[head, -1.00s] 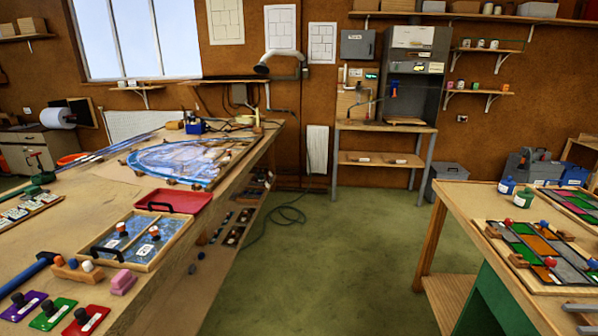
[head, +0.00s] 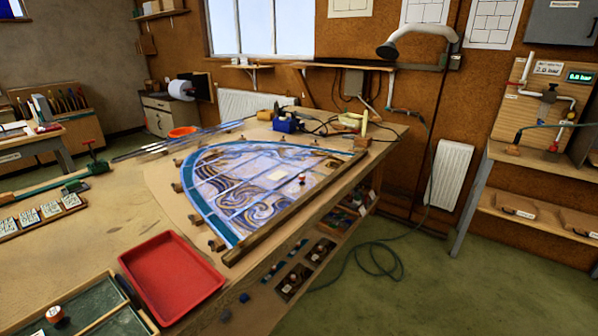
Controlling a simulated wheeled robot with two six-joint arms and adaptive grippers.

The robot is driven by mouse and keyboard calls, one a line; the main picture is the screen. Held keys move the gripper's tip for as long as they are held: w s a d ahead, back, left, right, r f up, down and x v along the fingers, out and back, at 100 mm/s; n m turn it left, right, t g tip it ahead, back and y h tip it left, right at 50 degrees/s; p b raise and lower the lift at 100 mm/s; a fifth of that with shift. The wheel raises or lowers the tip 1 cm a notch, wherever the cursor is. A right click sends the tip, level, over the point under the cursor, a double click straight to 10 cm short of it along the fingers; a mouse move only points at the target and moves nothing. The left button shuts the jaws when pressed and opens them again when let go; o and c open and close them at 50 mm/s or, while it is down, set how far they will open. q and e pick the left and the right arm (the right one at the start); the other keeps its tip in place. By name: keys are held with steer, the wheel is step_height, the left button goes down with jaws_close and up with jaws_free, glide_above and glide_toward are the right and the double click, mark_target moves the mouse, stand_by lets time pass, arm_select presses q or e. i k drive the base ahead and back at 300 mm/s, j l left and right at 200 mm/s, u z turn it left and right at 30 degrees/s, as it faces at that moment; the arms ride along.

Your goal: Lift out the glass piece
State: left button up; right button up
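The leaded panel (head: 236,196) lies on the workbench, an arched shape with a blue-green border and swirling blue, white and brown glass. A small knob, red and white (head: 302,178), stands on the glass near the panel's right side. A paler patch (head: 276,174) shows in the glass just left of it; I cannot tell whether it is a separate piece or a gap. Neither of my grippers is in view.
A red tray (head: 172,282) lies on the bench in front of the panel. A wooden-framed tray with dark green compartments (head: 22,330) is at the lower left. A wooden strip (head: 290,212) runs along the panel's right edge. Green floor (head: 430,290) is open at the right.

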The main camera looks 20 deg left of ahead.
mark_target(295, 188)
steer(key=i+l+u, duration=0.1)
steer(key=i+u, duration=0.35)
steer(key=i+l+u, duration=0.25)
steer(key=u, duration=0.15)
steer(key=i+l+u, duration=0.3)
steer(key=u, duration=0.15)
steer(key=i+l+u, duration=0.2)
steer(key=l+u, duration=0.25)
steer(key=i+l+u, duration=0.15)
steer(key=l+u, duration=0.25)
